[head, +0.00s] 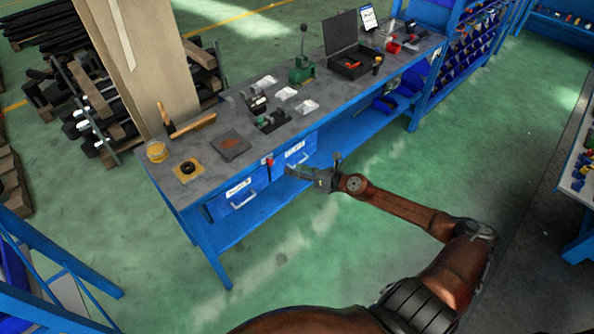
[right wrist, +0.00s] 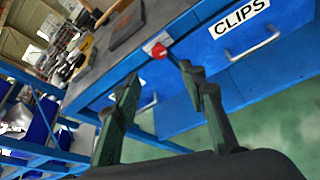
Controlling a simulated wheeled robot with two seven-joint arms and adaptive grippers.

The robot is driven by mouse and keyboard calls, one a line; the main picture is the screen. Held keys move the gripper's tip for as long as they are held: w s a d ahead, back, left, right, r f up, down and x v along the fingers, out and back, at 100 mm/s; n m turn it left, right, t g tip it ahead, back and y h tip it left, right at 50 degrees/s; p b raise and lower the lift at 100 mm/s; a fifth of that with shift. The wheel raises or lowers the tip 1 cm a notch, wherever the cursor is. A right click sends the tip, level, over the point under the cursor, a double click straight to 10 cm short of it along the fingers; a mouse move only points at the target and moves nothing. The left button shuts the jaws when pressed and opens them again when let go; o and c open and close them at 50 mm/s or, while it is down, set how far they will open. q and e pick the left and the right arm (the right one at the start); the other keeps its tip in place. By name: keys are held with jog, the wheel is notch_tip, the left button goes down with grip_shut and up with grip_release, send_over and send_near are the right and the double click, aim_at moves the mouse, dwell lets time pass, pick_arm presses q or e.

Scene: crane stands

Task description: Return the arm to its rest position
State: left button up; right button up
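My right gripper (head: 314,168) is in front of the blue workbench (head: 215,250), near the drawer fronts. Its two fingers are spread apart with nothing between them. In the right wrist view the fingers (right wrist: 160,88) also stand apart and empty, with the bench edge and a drawer labelled CLIPS (right wrist: 240,28) beyond. The arm stretches out from the lower right in the head view. My left gripper is not in view.
The bench top holds a hammer (head: 188,125), a yellow tin (head: 156,152), a green press (head: 301,68) and an open black case (head: 352,62). A red item (head: 268,161) is at the bench's front edge. Green floor is clear before the bench. A blue frame (head: 60,270) stands lower left.

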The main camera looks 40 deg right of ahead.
dwell(0.6)
jog(key=s+d+f+m+g+h, duration=0.1)
jog(key=s+d+f+m+h, duration=0.15)
jog(key=d+f+m, duration=0.45)
jog(key=s+d+f+m+h, duration=0.1)
jog(key=s+d+f+m, duration=0.2)
jog(key=f, duration=0.7)
jog(key=s+d+f+m+g+h, duration=0.1)
jog(key=s+f+m+g, duration=0.1)
jog(key=s+f+m, duration=0.6)
jog(key=s+d+f+m+g+h, duration=0.1)
jog(key=s+f, duration=0.4)
jog(key=f, duration=0.7)
jog(key=s+a+f+m+g, duration=0.3)
jog(key=s+a+f+m, duration=0.25)
jog(key=s+f, duration=0.65)
jog(key=s+a+f+m+g, duration=0.35)
jog(key=s+a+f, duration=0.45)
jog(key=s, duration=0.6)
jog(key=s+a+f+m+g+y, duration=0.2)
jog(key=s+a+f+m, duration=0.2)
jog(key=s+a, duration=0.7)
notch_tip(320, 180, down, 2)
jog(key=s, duration=0.2)
jog(key=shift+s+a+f, duration=0.2)
jog(key=shift+s+a, duration=0.05)
jog(key=shift+s, duration=0.15)
